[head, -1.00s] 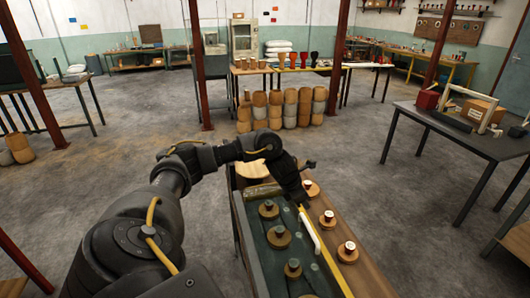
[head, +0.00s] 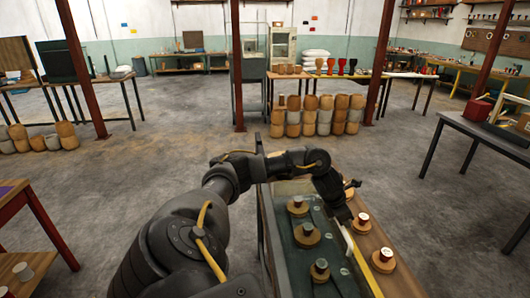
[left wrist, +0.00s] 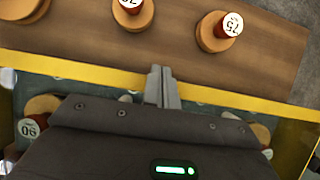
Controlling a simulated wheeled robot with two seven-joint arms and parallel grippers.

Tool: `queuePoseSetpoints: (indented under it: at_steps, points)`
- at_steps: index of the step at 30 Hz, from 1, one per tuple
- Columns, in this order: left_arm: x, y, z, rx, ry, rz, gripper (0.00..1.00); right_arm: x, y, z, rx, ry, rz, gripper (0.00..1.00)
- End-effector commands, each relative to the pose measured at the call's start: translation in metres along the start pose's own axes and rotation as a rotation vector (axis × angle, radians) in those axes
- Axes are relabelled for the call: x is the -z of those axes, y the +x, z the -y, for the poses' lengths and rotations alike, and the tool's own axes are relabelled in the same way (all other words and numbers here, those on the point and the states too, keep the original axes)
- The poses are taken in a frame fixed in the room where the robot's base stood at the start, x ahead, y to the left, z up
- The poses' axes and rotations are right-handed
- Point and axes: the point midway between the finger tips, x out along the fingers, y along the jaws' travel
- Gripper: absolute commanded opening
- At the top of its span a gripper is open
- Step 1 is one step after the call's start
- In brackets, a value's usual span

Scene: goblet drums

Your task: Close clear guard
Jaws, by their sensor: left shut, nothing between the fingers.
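The clear guard (head: 318,226) covers the dark green bed of the bench machine. Its transparent panel is hard to make out, and I cannot tell whether it lies fully flat. A white handle (head: 347,243) is by its yellow edge (head: 366,272). The yellow edge crosses the left wrist view (left wrist: 60,68). My left gripper (head: 346,222) points down at the far end of the handle. In the left wrist view its fingertips (left wrist: 163,72) are together and empty, at the yellow edge. I cannot tell whether they touch it. My right gripper is out of view.
Round wooden pieces with red, white-topped knobs (head: 383,259) stand on the wooden strip right of the guard. Similar pieces (head: 307,234) sit on the green bed. A dark table (head: 490,135) is at right. Grey floor (head: 440,215) between is clear.

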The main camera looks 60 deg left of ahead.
Motion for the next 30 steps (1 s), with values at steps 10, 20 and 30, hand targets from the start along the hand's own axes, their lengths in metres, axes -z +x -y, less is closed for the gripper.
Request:
queuePoseSetpoints:
  at_steps: [10,20,30]
  points:
    - [0.003,0.001,0.000,0.001,0.000,-0.006,0.00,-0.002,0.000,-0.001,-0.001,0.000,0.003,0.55]
    - [-0.013,-0.032,-0.001,-0.002,-0.001,-0.002,0.00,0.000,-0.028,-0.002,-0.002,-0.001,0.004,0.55]
    - [-0.046,-0.092,-0.002,-0.003,-0.003,0.004,0.00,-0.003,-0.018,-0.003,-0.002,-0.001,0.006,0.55]
